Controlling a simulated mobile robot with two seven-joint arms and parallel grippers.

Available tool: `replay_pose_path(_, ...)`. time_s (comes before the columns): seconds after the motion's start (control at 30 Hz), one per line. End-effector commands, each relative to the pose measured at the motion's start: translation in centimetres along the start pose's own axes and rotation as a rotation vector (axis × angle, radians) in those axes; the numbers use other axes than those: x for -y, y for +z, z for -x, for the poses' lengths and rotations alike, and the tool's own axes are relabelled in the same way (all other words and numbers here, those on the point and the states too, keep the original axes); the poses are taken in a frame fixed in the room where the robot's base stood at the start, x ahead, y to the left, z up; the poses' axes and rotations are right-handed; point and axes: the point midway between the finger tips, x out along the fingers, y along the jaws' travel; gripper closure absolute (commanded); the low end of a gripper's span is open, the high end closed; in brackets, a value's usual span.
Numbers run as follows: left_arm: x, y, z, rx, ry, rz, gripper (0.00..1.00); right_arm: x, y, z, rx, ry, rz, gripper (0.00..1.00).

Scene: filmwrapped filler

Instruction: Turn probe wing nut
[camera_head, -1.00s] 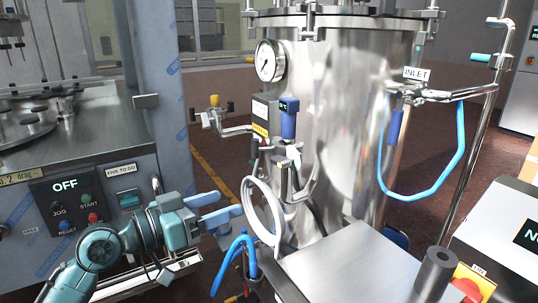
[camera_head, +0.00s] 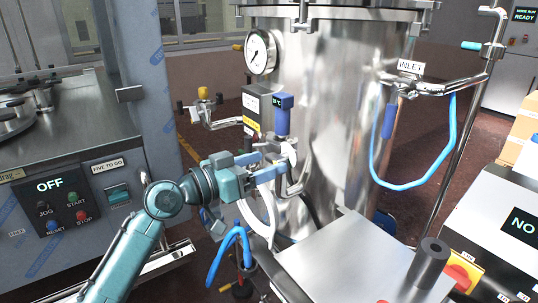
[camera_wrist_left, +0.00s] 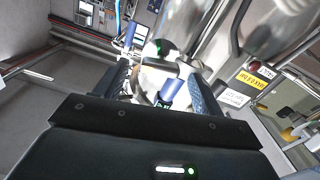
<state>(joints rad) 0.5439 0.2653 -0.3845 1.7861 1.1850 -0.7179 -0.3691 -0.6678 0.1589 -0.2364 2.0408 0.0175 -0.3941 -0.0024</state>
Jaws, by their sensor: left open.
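The temperature probe (camera_head: 283,116) with a blue body and small lit display stands upright in a fitting on the side of the steel tank. Its pale metal wing nut (camera_head: 291,154) shows just below the blue body. My left gripper (camera_head: 277,162) is open, with its blue fingers pointing right, close to the wing nut and below the probe head. I cannot tell whether a finger touches it. In the left wrist view, the blue probe (camera_wrist_left: 172,86) shows between the two open fingers (camera_wrist_left: 162,90); the nut is not clearly distinguishable there. My right gripper is out of view.
The steel tank (camera_head: 345,90) carries a pressure gauge (camera_head: 261,52) and an INLET pipe with a blue hose (camera_head: 411,186). A white hose and a steel tabletop (camera_head: 350,262) lie close below the gripper.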

Motion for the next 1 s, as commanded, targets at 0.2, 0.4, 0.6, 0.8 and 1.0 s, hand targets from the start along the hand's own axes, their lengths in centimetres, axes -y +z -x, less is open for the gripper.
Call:
replay_pose_path(0.2, 0.0, -0.1, -1.9, 0.000, -0.001, 0.000, 0.31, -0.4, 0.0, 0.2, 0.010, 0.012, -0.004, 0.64)
replay_pose_path(0.4, 0.0, 0.0, -2.2, 0.000, -0.001, -0.001, 0.31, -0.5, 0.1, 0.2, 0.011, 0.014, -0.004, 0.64)
replay_pose_path(0.6, 0.0, 0.1, -2.1, 0.000, -0.001, -0.001, 0.38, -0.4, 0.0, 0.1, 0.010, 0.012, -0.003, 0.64)
replay_pose_path(0.8, 0.0, 0.1, -2.1, 0.000, -0.001, -0.001, 0.55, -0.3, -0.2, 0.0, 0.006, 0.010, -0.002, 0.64)
replay_pose_path(1.0, 0.0, 0.1, -2.1, 0.000, -0.001, -0.001, 0.71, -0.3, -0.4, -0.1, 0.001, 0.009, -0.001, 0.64)
